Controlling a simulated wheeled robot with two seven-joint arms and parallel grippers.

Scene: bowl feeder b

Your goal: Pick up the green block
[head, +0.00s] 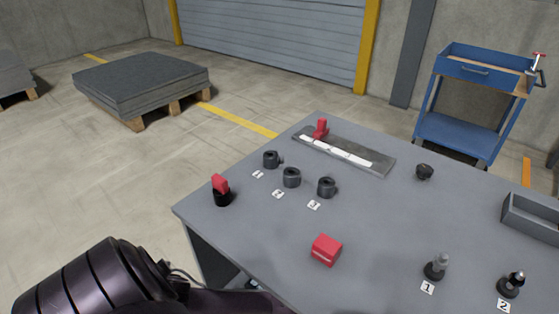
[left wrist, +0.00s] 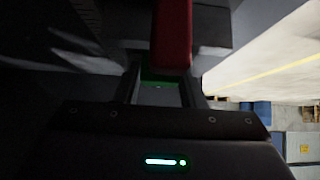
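No whole green block shows in the head view. In the left wrist view, a small dark green patch (left wrist: 155,84) lies between the fingers of my left gripper (left wrist: 158,76). It may be part of the green block; most of it is hidden or in shadow. The fingers stand apart with this patch between them, and I cannot tell whether they press on it. A red upright piece (left wrist: 172,35) shows just beyond the fingers. In the head view my left arm comes in at the bottom left and its gripper is out of frame. My right gripper is not in view.
The grey table (head: 390,225) carries a red block (head: 326,250), black round parts (head: 292,178), a red-topped black part (head: 221,190), a grey plate (head: 345,150) and a grey bin (head: 530,218). Numbered black pegs (head: 435,268) stand at front right. The table's middle is clear.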

